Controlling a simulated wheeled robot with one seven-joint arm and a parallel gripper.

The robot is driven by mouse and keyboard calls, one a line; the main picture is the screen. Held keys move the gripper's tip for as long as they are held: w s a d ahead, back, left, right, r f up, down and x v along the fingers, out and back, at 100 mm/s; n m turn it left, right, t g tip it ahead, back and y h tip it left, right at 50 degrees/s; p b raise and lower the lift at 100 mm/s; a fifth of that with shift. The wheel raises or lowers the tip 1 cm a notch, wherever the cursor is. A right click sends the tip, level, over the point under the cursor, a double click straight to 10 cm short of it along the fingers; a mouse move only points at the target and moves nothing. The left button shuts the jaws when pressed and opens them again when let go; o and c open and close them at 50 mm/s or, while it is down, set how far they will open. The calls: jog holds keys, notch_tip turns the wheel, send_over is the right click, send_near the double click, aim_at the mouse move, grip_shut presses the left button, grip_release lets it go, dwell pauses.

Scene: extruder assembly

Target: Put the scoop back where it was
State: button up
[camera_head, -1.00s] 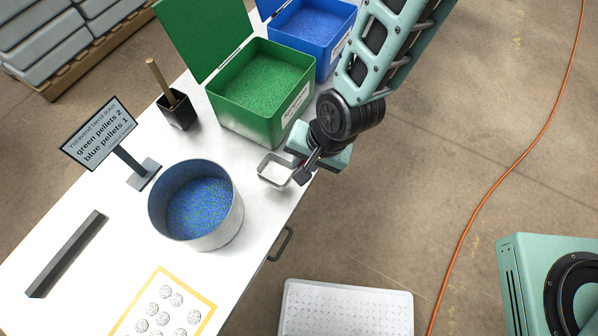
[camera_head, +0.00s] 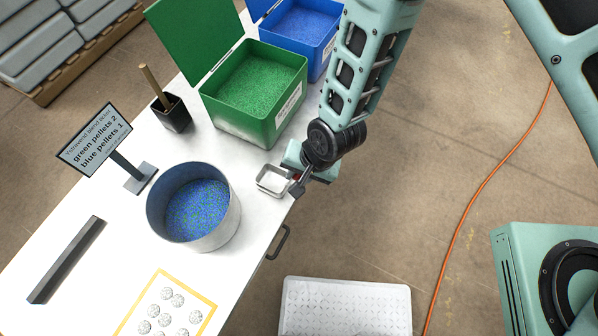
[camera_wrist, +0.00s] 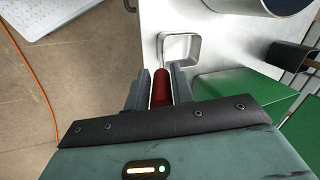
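The scoop is a small open metal pan (camera_head: 273,181) with a red handle. It lies at or just above the white tabletop, in front of the green bin; I cannot tell if it touches. My gripper (camera_head: 297,182) is at the table's right edge, with its fingers around the handle. In the wrist view, the red handle (camera_wrist: 161,88) lies between the fingers of my gripper (camera_wrist: 161,80), which appear closed against its sides. The pan (camera_wrist: 180,47) points away from my gripper and looks empty.
The green pellet bin (camera_head: 236,122) and blue pellet bin (camera_head: 324,46) stand behind the scoop. A round metal pot (camera_head: 218,225) with mixed pellets stands to its left. A sign (camera_head: 97,140), a dark cup (camera_head: 173,118) and a dark bar (camera_head: 68,259) are farther left.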

jog(key=shift+o, duration=1.1)
jog(key=shift+r, duration=0.25)
jog(key=s+d+r+n+h, duration=0.1)
jog(key=s+d+r+n, duration=0.1)
jog(key=d+r, duration=0.3)
jog(key=s+d+r+n+h+b, duration=0.1)
jog(key=s+d+r+n, duration=0.2)
jog(key=r, duration=1)
jog(key=s+d+r+n+h+b, duration=0.1)
jog(key=s+d+r+n, duration=0.2)
jog(key=d+r, duration=0.6)
jog(key=shift+s+r+n+g, duration=0.15)
jog(key=shift+r+n+g, duration=0.25)
jog(key=shift+n, duration=0.5)
jog(key=shift+d, duration=0.1)
